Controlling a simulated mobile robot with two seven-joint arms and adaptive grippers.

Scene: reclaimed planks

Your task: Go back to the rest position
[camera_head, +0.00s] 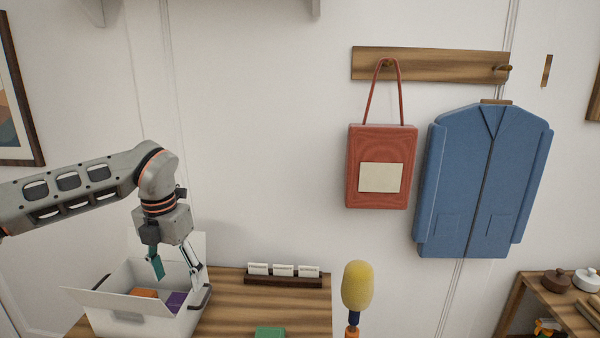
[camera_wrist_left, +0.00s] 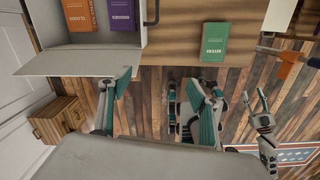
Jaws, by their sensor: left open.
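My left gripper (camera_head: 176,272) hangs from the arm that comes in from the left, pointing down over the white box (camera_head: 105,303). Its two fingers are apart, with nothing between them. In the left wrist view the spread teal-faced fingers (camera_wrist_left: 158,105) show below the box's flap (camera_wrist_left: 80,63), seen against floor planks. An orange packet (camera_head: 144,293) and a purple packet (camera_head: 176,300) are in the box. They also show in the left wrist view, orange (camera_wrist_left: 79,14) beside purple (camera_wrist_left: 122,14). I cannot make out my right gripper in the head view.
The box stands on a wooden table (camera_head: 240,315) with a card rack (camera_head: 283,278) and a green packet (camera_head: 270,332). A yellow-headed tool (camera_head: 357,285) rises right of it. A red bag (camera_head: 381,145) and blue jacket (camera_head: 480,180) hang on the wall.

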